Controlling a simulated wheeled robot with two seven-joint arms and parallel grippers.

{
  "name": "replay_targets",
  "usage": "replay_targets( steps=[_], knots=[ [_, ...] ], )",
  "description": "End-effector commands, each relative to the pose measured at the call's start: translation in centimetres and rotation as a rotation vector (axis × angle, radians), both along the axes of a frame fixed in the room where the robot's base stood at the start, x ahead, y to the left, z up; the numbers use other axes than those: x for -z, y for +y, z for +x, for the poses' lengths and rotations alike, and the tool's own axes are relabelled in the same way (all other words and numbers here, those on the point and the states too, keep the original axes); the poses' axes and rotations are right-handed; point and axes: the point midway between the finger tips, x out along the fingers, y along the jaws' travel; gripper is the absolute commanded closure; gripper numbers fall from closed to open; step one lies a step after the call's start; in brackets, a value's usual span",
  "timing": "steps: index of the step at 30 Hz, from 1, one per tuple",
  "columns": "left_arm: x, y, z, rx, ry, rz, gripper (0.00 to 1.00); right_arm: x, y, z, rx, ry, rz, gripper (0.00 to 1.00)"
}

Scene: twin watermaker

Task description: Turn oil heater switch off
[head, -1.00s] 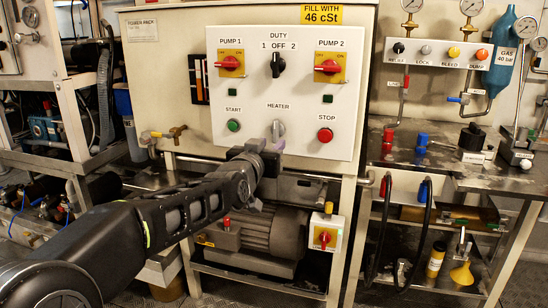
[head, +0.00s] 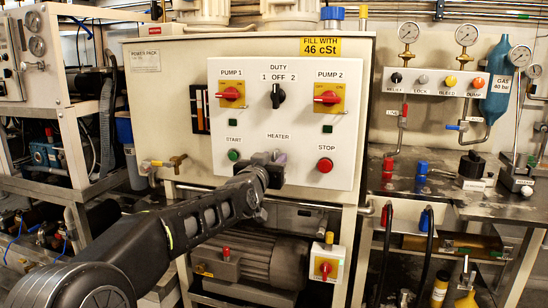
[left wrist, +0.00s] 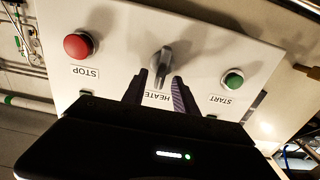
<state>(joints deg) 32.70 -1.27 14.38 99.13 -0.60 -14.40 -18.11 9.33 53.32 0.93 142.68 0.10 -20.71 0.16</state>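The oil heater switch (left wrist: 161,62) is a grey knob on the white control panel (head: 340,110). The left wrist view shows it upside down, between the red STOP and green START buttons, its handle slightly slanted. My left gripper (left wrist: 160,75) is open, one finger on each side of the handle's near end, with a visible gap to each. Whether the fingers touch the panel I cannot tell. In the head view my left gripper (head: 274,160) is just under the HEATER label and hides the switch. My right gripper is not in view.
The green START button (head: 234,155) and red STOP button (head: 325,165) flank the gripper on the panel. Above are the black DUTY switch (head: 277,95) and the red PUMP 1 (head: 231,93) and PUMP 2 (head: 327,97) switches. A motor (head: 265,262) sits below.

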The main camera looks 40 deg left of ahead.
Motion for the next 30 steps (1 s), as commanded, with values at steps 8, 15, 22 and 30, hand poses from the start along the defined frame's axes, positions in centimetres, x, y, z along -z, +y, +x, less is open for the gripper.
replay_targets(
  steps=[8,15,22,30],
  knots=[
    [0.02,0.43,1.13,-0.001,0.0,0.001,0.65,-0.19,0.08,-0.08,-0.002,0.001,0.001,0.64],
    [0.03,0.4,1.11,0.0,0.0,0.001,0.74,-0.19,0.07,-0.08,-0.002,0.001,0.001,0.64],
    [0.02,0.39,1.1,0.0,0.0,0.001,0.92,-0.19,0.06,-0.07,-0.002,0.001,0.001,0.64],
    [0.03,0.39,1.1,0.0,0.0,0.001,1.0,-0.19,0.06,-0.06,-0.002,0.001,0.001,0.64]
  ],
)
